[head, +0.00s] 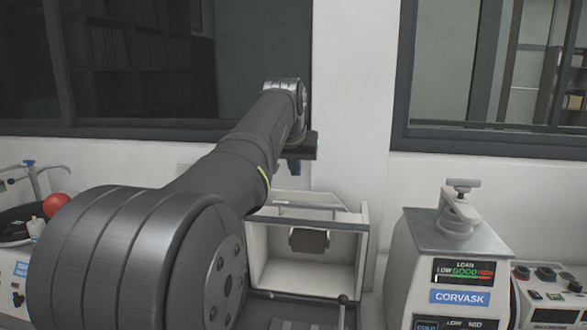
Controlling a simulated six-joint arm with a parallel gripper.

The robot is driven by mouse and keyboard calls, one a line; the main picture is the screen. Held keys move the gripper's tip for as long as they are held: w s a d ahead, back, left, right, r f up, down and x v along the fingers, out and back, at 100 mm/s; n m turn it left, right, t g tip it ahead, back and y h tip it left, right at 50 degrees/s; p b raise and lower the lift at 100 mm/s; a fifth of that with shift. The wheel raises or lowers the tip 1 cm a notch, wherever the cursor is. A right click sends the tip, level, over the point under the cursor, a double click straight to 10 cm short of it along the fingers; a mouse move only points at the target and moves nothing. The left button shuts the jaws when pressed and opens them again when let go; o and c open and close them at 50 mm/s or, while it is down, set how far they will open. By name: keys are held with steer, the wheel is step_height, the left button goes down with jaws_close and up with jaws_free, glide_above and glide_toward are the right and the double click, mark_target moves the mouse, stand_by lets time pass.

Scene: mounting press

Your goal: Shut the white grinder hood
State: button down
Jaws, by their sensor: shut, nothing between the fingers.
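The white grinder (357,255) stands just right of my arm. Its front is open, showing the pale inside and a dark grey cylindrical part (309,240). Its white hood (318,199), with a thin bar along it, appears to be raised at the top of the housing; my arm covers its left side. My gripper (281,164) is partly visible above and behind the hood, under the end of my arm. It is shut and empty. Its fingers are mostly hidden, and I cannot tell how far it is from the hood.
A grey-topped CORVASK machine (459,297) with a top clamp (459,205) stands to the right. A control box (548,296) is beyond it. A red ball (56,204) is at far left.

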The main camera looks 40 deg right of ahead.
steer(key=x, duration=0.6)
steer(key=shift+f, duration=0.4)
steer(key=shift+s+a+f, duration=0.25)
steer(key=shift+s+a, duration=0.35)
steer(key=shift+s+a+f, duration=0.2)
steer(key=shift+s+a, duration=0.45)
